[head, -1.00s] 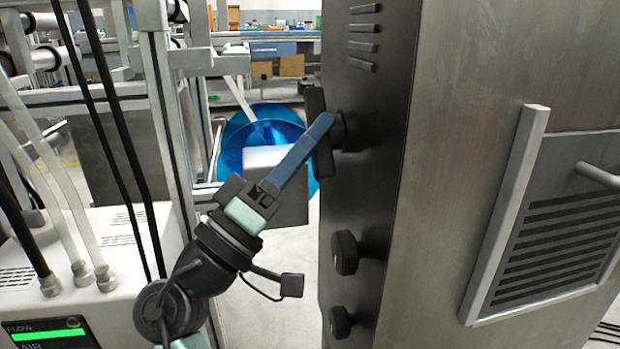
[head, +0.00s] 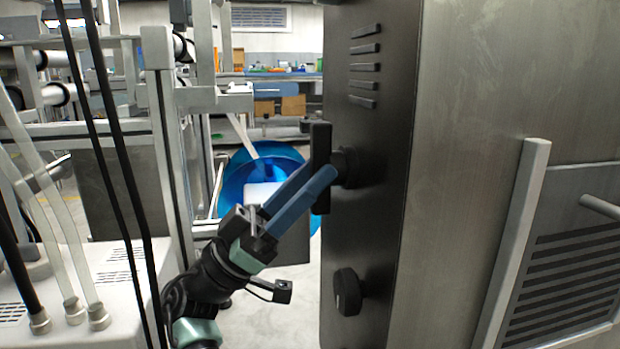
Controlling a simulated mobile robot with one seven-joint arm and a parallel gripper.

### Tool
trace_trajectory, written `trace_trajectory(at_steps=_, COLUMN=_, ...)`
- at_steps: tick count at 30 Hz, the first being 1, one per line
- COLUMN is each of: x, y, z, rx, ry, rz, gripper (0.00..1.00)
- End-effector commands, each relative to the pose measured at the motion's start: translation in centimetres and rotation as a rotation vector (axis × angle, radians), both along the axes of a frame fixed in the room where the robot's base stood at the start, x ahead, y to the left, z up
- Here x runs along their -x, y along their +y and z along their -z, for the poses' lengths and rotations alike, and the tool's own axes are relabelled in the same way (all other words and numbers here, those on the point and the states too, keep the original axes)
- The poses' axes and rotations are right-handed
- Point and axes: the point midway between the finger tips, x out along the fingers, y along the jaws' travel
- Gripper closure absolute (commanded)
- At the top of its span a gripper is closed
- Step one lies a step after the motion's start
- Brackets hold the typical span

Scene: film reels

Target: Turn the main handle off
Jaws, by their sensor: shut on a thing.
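The main handle (head: 320,140) is a flat black bar on a round hub on the dark side face of the steel cabinet. The bar stands about upright in the head view. My gripper (head: 323,169) reaches up from the lower left, with its two long blue fingers at the middle of the bar. The nearer finger crosses in front of the bar, and the other is partly hidden behind it. The gripper is shut on the handle. The exact contact is hard to see.
A black round knob (head: 348,292) sits below the handle on the same face, with vent slots (head: 364,67) above. A white machine with hoses (head: 105,290) and a metal frame (head: 165,150) stand close on the left. A blue drum (head: 232,185) is behind my gripper.

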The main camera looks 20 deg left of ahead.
Motion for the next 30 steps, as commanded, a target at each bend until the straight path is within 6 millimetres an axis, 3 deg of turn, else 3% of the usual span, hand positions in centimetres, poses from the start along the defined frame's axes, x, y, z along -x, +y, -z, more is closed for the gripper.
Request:
trace_trajectory(at_steps=14, x=0.0, y=0.0, z=0.0, rx=-0.012, ry=-0.014, rz=-0.001, gripper=1.0)
trace_trajectory(at_steps=15, x=0.0, y=0.0, z=0.0, rx=-0.012, ry=-0.014, rz=-0.001, gripper=0.45)
trace_trajectory(at_steps=25, x=0.0, y=0.0, z=-0.2, rx=-0.01, ry=-0.011, rz=-0.001, gripper=0.43)
trace_trajectory(at_steps=30, x=0.0, y=0.0, z=-1.5, rx=-0.01, ry=-0.011, rz=-0.001, gripper=0.43)
